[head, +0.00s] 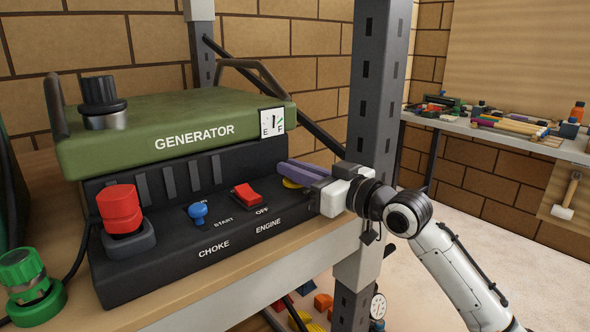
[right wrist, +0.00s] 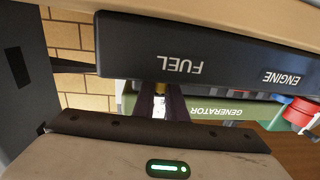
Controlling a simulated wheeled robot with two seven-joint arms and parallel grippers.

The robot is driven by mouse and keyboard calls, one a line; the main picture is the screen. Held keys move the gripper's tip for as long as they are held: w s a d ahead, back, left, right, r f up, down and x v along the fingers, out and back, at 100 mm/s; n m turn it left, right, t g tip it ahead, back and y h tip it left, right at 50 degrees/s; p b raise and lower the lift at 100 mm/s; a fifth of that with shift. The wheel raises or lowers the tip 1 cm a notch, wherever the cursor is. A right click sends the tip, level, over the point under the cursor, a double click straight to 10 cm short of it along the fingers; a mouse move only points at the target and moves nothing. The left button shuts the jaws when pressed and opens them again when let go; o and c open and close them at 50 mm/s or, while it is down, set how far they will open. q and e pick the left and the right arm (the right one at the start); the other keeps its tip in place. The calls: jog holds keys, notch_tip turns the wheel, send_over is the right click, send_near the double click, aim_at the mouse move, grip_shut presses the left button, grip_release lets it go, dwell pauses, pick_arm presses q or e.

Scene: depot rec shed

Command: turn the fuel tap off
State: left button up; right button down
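The fuel tap is a small yellow part (head: 291,183) at the right end of the generator's black front panel, mostly hidden by my right gripper. My right gripper (head: 287,169) has its purple fingers at the tap, pointing left along the panel. In the right wrist view the fingers (right wrist: 161,101) show below the upside-down FUEL label (right wrist: 182,66), with a narrow gap between them and a bit of yellow at their tips. Whether they clasp the tap or only straddle it cannot be told. The tap's handle direction is hidden. My left gripper is not in view.
The green generator (head: 170,125) sits on a wooden shelf. The panel carries a blue choke knob (head: 198,212), a red engine switch (head: 246,194) and a big red plug (head: 120,208). A grey post (head: 376,90) stands close beside my right gripper.

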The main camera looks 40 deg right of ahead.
jog(key=shift+r+m+h+p, duration=0.2)
jog(key=shift+m+h+p, duration=0.15)
jog(key=shift+p, duration=0.8)
jog(key=shift+f+m+h+p, duration=0.1)
jog(key=shift+m+h+p, duration=0.25)
jog(key=shift+h+p, duration=0.25)
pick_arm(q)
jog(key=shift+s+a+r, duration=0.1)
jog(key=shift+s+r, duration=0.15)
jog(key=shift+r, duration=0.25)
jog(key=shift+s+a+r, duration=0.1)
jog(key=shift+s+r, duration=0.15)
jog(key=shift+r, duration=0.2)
pick_arm(e)
jog(key=shift+f, duration=0.15)
jog(key=c, duration=1.8)
grip_release()
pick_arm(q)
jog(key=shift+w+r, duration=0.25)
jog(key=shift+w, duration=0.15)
pick_arm(e)
jog(key=shift+s, duration=0.1)
